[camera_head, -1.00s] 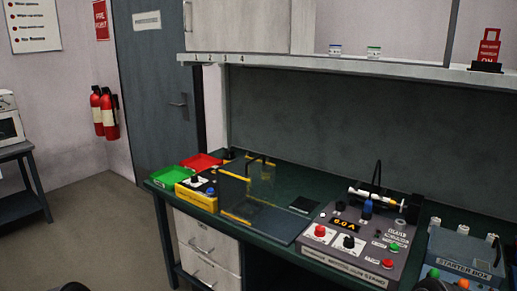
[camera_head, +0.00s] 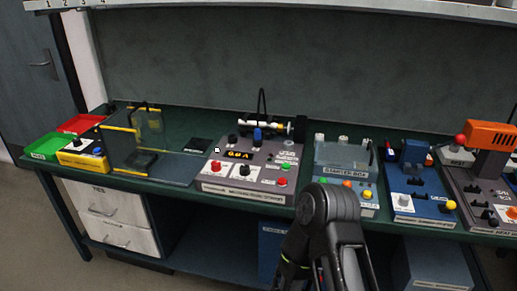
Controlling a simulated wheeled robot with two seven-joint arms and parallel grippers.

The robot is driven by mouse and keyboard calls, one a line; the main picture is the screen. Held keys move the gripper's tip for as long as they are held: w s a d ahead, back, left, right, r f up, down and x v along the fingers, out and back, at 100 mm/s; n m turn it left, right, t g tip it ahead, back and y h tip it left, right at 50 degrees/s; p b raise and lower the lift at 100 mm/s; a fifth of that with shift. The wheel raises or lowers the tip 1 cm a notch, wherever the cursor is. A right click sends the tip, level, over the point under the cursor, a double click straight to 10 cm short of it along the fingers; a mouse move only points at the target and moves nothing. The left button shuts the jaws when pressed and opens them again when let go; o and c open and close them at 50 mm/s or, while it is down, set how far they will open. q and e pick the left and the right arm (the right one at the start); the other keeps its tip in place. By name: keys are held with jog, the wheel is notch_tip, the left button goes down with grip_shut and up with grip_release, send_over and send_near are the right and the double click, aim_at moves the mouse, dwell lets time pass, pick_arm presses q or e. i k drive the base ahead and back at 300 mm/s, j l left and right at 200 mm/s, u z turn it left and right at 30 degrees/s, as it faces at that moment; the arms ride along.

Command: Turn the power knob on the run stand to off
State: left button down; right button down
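The run stand (camera_head: 230,185) is a grey console with a sloped panel on the green bench, left of the picture's middle. It carries a small yellow-lit display (camera_head: 238,154), a black knob (camera_head: 245,170) on a white plate, red and green buttons, a blue part and a white tube-like piece (camera_head: 262,123) along its back. The knob's pointer is too small to read. One of my arms (camera_head: 325,225) rises from the bottom edge, right of the middle, in front of the bench. Neither gripper's fingertips can be made out.
Left of the stand are a clear yellow-edged guard (camera_head: 150,135), a yellow box (camera_head: 82,158) and green (camera_head: 45,147) and red trays. Right of it stand the starter box (camera_head: 342,172), a blue device (camera_head: 415,185) and an orange-topped machine (camera_head: 490,136). A shelf (camera_head: 300,8) overhangs the back.

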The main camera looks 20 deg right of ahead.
aim_at(215, 165)
jog(key=i+l+z, duration=0.2)
jog(key=z, duration=0.2)
jog(key=i+l+z, duration=0.15)
jog(key=z, duration=0.3)
jog(key=i+z, duration=0.25)
jog(key=z, duration=0.15)
